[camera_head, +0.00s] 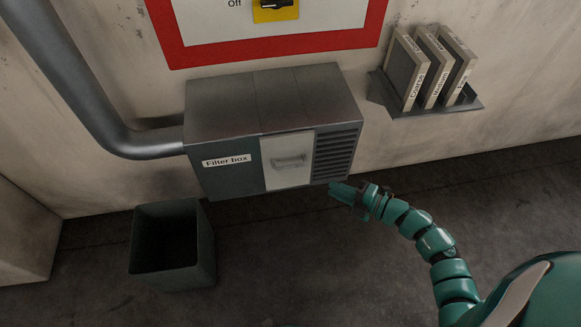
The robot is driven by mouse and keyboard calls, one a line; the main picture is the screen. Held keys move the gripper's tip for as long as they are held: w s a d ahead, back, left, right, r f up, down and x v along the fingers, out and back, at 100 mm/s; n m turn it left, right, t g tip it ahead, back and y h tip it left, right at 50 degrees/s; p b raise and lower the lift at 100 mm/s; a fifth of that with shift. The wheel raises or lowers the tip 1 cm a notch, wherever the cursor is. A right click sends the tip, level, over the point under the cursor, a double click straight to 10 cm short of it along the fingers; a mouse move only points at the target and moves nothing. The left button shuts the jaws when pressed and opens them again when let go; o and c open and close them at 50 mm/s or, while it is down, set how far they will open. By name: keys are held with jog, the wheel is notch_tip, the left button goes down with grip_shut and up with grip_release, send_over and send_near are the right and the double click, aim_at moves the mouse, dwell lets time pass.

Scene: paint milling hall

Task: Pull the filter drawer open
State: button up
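The filter box (229,180), a dark grey metal box on the wall, carries a white "Filter box" label on its front. The filter drawer (274,179) is the light grey panel right of the label and looks flush with the box front. Its bar handle (289,161) is in plain view with nothing on it. My gripper (335,189) is at the lower right of the drawer, near the box's bottom right corner in the picture, apart from the handle. Its fingers are small and dark here, and I cannot tell whether they are open.
A vent grille (335,153) is right of the drawer. A dark bin (172,285) stands on the floor at lower left. A grey pipe (78,82) joins the box's left side. The floor before the drawer looks clear.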

jog(key=p, duration=0.2)
send_near(291, 166)
jog(key=shift+m+t+h, duration=0.3)
jog(key=shift+m+t, duration=0.1)
jog(key=x, duration=1)
jog(key=shift+a+f, duration=0.15)
jog(key=shift+a, duration=0.1)
jog(key=shift+s, duration=0.1)
grip_shut()
